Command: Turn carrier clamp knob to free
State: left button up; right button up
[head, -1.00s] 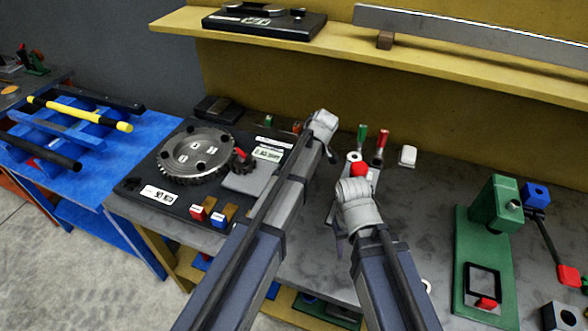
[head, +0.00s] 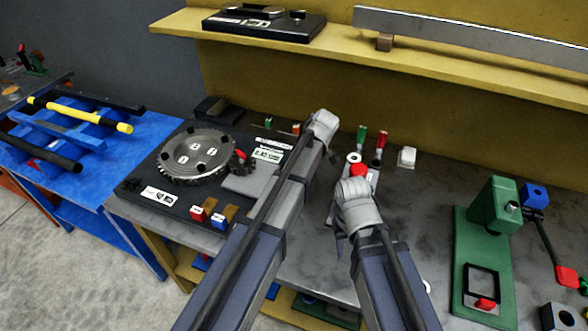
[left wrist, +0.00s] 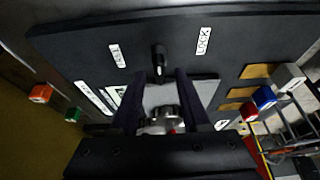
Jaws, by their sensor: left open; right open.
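In the left wrist view a small black knob (left wrist: 158,58) stands on a black panel (left wrist: 80,40). Its long side runs up and down the picture, between a LOCK label (left wrist: 203,40) on the right and another white label (left wrist: 117,55) on the left, too small to read surely. My left gripper (left wrist: 160,78) is open, its two dark fingers on either side below the knob; contact cannot be told. In the head view my left arm hides the knob. My right gripper (head: 338,222) is open and empty over the bench.
A large toothed wheel (head: 197,153) lies on the black base at left. A red-topped fixture (head: 359,170) stands close to my right gripper. Green and red handles (head: 380,140) rise behind it. A green press (head: 492,215) stands at right. Bare bench lies between.

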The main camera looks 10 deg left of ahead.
pick_arm(q)
jog(key=p+v, duration=0.6)
jog(key=v, duration=0.1)
jog(key=shift+r, duration=0.1)
jog(key=s+a+f+m+h, duration=0.1)
jog(key=s+a+m+h, duration=0.15)
jog(key=s+m, duration=0.6)
jog(key=s+a+f+m+h, duration=0.15)
jog(key=s+a+m, duration=0.25)
jog(key=s+m, duration=0.5)
jog(key=s+d+m+g+b, duration=0.1)
jog(key=s+d+m, duration=0.1)
jog(key=s+d, duration=0.4)
jog(key=d, duration=0.4)
jog(key=shift+s+d+f+y, duration=0.15)
jog(key=shift+s+d+y, duration=0.05)
jog(key=shift+d+y, duration=0.1)
